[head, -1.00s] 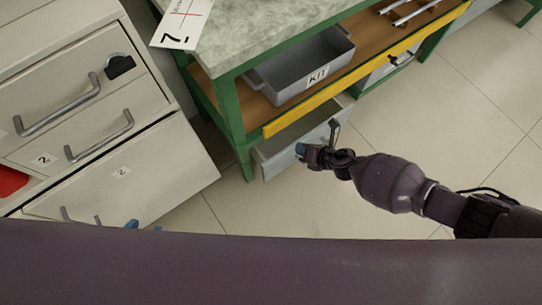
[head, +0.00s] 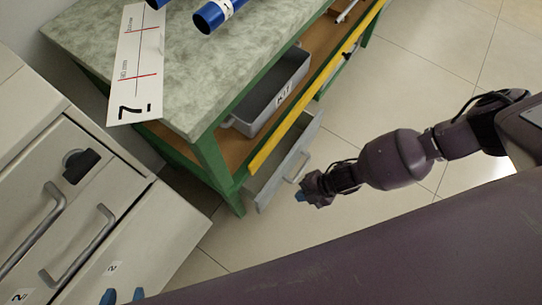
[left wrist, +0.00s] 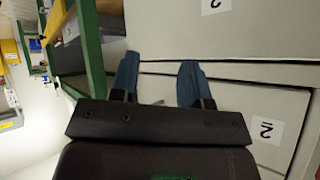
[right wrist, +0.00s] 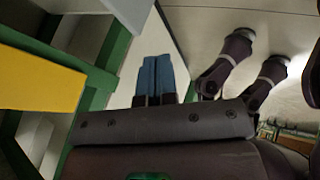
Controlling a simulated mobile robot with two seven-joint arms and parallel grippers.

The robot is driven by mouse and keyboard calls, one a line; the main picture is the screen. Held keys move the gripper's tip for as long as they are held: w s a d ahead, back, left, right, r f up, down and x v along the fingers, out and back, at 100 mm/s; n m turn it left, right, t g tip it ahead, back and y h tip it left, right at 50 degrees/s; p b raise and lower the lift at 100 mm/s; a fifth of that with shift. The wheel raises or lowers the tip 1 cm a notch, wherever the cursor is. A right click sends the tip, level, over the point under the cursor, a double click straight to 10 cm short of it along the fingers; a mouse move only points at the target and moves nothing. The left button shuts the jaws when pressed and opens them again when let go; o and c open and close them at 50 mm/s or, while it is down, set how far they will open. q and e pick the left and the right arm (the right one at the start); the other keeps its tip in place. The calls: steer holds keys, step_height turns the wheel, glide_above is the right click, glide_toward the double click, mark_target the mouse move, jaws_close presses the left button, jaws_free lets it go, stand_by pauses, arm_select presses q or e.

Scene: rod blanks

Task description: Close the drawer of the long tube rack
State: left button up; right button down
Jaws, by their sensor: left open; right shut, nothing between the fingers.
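A grey drawer (head: 285,163) stands pulled out under the green-framed workbench; I cannot tell whether it belongs to the long tube rack. Its front carries a bar handle (head: 298,167). My right gripper (head: 302,196) is in front of that drawer, close to the handle; contact cannot be made out. Its blue fingers are together and empty in the right wrist view (right wrist: 158,75), with a pale panel beyond. My left gripper (head: 123,297) is open at the bottom left, by the pale cabinet's lower front. In the left wrist view (left wrist: 158,78) nothing is between its fingers.
The pale cabinet (head: 130,170) with handled drawers marked 2 stands at the left. The workbench top (head: 185,85) bears a printed card (head: 138,65) and blue tubes (head: 213,15). A grey KIT bin (head: 270,92) sits on its shelf. Tiled floor (head: 430,90) is clear at the right.

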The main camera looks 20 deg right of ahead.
steer(key=b, duration=0.4)
glide_toward(263, 199)
step_height(263, 199, down, 5)
steer(key=s, duration=0.3)
arm_select(q)
steer(key=shift+a+f+n+t+b, duration=0.2)
steer(key=shift+n+t+b, duration=0.1)
steer(key=shift+t, duration=0.25)
steer(key=shift+a+f+n+t+b, duration=0.15)
steer(key=shift+n+t+b, duration=0.1)
steer(key=shift+t, duration=0.3)
arm_select(e)
steer(key=shift+w+a+r, duration=0.25)
steer(key=shift+w+a, duration=0.5)
steer(key=shift+w, duration=0.15)
steer(key=shift+w+a+r, duration=0.2)
steer(key=shift+w+a, duration=0.6)
steer(key=shift+w, duration=0.1)
arm_select(q)
steer(key=shift+w+r, duration=0.1)
steer(key=shift+w, duration=0.05)
arm_select(e)
steer(key=shift+a, duration=0.1)
